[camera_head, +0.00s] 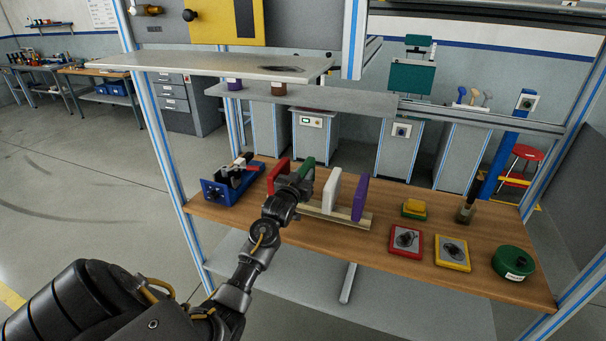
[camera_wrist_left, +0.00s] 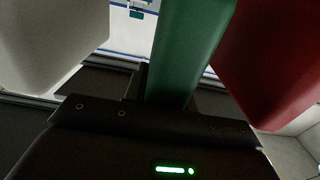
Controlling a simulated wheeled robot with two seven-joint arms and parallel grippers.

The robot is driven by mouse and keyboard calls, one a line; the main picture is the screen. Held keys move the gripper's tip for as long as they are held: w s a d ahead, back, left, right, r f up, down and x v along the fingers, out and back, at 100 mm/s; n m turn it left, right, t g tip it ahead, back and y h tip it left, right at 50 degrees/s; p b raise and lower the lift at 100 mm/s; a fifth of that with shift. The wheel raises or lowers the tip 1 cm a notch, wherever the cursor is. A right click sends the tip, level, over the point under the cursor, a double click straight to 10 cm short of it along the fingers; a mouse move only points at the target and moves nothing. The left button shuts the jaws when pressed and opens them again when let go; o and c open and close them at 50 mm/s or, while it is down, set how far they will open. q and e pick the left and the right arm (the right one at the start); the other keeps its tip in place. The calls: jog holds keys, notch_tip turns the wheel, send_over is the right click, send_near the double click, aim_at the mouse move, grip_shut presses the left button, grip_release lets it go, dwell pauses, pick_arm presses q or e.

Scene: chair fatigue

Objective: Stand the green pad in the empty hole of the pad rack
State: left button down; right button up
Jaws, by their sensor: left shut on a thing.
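The green pad (camera_head: 308,167) is upright between the red pad (camera_head: 279,176) and the white pad (camera_head: 332,190) at the wooden pad rack (camera_head: 345,217). A purple pad (camera_head: 359,199) stands at the rack's right end. My left gripper (camera_head: 296,187) is shut on the green pad, on its near side.
A blue device (camera_head: 228,185) stands left of the rack. Red (camera_head: 406,241) and yellow (camera_head: 452,253) trays, a yellow-green block (camera_head: 414,208), a brush-like item (camera_head: 466,210) and a green round tin (camera_head: 513,262) are to the right. A grey shelf (camera_head: 300,98) hangs above the bench behind.

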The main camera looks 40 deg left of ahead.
pick_arm(q)
jog(key=shift+f+b, duration=0.6)
jog(key=shift+f, duration=0.45)
jog(key=c, duration=1)
grip_release()
jog(key=shift+c, duration=0.2)
jog(key=shift+f, duration=0.1)
jog(key=b+v, duration=0.2)
jog(key=v, duration=0.9)
jog(key=shift+b, duration=0.35)
